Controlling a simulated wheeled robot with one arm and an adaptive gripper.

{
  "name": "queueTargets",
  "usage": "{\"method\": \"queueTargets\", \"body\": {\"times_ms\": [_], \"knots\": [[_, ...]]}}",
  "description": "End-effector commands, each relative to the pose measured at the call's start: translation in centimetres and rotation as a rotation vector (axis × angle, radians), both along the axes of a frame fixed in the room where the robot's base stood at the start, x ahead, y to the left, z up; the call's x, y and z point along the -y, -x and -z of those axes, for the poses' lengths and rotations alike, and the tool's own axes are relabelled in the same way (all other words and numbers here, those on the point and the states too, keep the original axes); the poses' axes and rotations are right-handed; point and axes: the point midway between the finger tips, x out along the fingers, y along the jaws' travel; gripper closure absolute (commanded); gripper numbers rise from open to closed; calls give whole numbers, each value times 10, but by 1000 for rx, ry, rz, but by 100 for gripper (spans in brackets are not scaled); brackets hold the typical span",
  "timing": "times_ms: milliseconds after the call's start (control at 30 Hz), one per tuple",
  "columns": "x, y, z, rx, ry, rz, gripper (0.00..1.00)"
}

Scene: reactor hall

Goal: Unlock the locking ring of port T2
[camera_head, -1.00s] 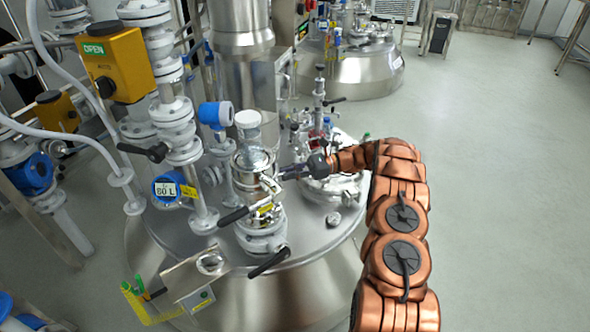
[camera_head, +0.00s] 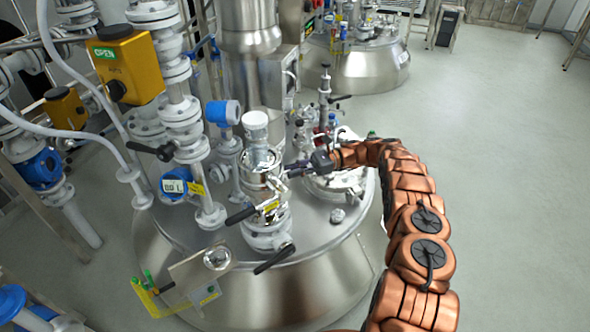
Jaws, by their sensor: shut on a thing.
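The port (camera_head: 265,220) that I take for T2 stands upright on the steel vessel lid, with a black-handled valve low on its body. Its label is too small to read. A shiny metal locking ring (camera_head: 259,166) sits near its top, and a clear container with a white cap (camera_head: 255,119) stands above it. My gripper (camera_head: 291,172) reaches in from the right, at the ring's right side, and is shut on a part of the ring. The fingertips are small and dark here, so the exact grip is hard to see.
A round manway cover (camera_head: 335,183) lies right of the port, under my arm. A sampling fitting (camera_head: 324,92) stands behind. Pipes, a blue gauge (camera_head: 173,186) and a yellow actuator box (camera_head: 125,65) crowd the left. The floor at the right is clear.

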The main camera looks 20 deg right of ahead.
Motion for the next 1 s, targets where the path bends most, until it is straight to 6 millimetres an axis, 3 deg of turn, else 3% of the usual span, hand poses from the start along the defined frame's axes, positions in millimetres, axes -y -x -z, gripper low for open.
{"method": "queueTargets", "body": {"times_ms": [267,300,533,1000], "knots": [[0,-2,-2,4,-1,6,100],[0,-2,-2,4,-1,6,84],[0,-1,-1,3,-1,4,60],[0,-1,-9,2,0,2,60]]}}
